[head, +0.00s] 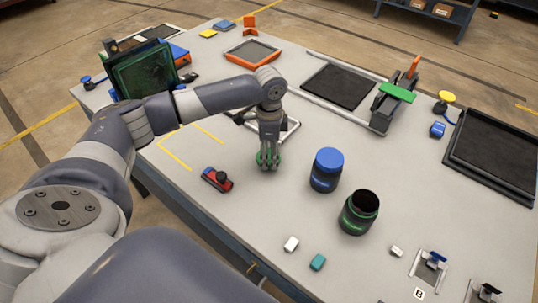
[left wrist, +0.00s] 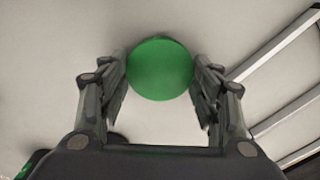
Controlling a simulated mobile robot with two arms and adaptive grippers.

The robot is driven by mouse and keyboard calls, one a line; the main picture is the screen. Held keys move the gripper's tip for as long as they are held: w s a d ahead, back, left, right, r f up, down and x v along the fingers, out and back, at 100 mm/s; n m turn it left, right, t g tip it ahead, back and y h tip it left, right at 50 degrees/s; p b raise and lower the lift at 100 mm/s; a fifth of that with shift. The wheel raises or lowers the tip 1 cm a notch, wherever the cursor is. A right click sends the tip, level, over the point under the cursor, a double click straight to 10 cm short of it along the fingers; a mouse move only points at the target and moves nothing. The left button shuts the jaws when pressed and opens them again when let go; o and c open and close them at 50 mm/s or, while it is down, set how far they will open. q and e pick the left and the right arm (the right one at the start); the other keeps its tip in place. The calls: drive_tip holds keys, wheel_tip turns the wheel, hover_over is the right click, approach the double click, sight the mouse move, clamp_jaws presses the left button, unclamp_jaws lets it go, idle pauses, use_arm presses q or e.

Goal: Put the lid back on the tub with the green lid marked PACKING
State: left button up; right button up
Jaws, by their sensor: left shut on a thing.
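The round green lid (left wrist: 160,68) sits between the fingers of my left gripper (head: 268,160), which is shut on it. In the head view the fingers mostly hide the lid, and only bits of green show. I cannot tell whether the lid touches the table. The open dark tub (head: 352,224) with green lettering stands upright to the right of the gripper and nearer the front, its mouth uncovered. I cannot read its lettering. My right gripper is not in view.
A similar tub with a blue lid (head: 327,168) stands between my left gripper and the open tub. A red and black tool (head: 217,180) lies left of the gripper. A clamp stand (head: 395,95) is behind.

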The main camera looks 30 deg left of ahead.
use_arm(q)
wheel_tip(320, 180, up, 3)
drive_tip(key=shift+f+b, duration=0.15)
drive_tip(key=shift+b, duration=0.2)
drive_tip(key=s+d, duration=0.3)
drive_tip(key=s, duration=0.1)
drive_tip(key=s+d+r+b, duration=0.1)
drive_tip(key=s+d, duration=0.2)
drive_tip(key=s, duration=0.1)
drive_tip(key=s+d, duration=0.3)
drive_tip(key=s, duration=0.2)
drive_tip(key=shift+d+r, duration=0.2)
drive_tip(key=shift+d, duration=0.05)
